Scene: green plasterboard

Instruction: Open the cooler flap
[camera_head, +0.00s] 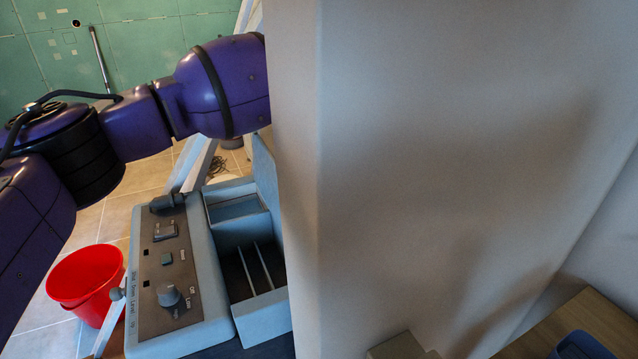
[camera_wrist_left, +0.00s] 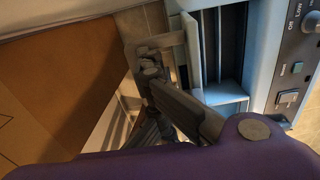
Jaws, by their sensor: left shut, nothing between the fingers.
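The cooler (camera_head: 167,285) is a grey-blue box with a dark control panel, knob and buttons. Its flap (camera_head: 265,172) stands raised along its right side, partly hidden by the pale panel in front. The open compartment (camera_head: 250,270) shows thin dividers inside. In the left wrist view the flap (camera_wrist_left: 192,50) appears as a narrow pale plate beside the open compartment. My left gripper (camera_wrist_left: 150,65) is shut and empty just outside the flap; I cannot tell whether they touch. In the head view it is hidden behind the pale panel. My right gripper is not in view.
A large pale panel (camera_head: 450,150) fills the right of the head view and hides my left forearm's end. A red bucket (camera_head: 85,283) stands on the tiled floor left of the cooler. A wooden surface (camera_head: 590,325) with a blue object is at lower right.

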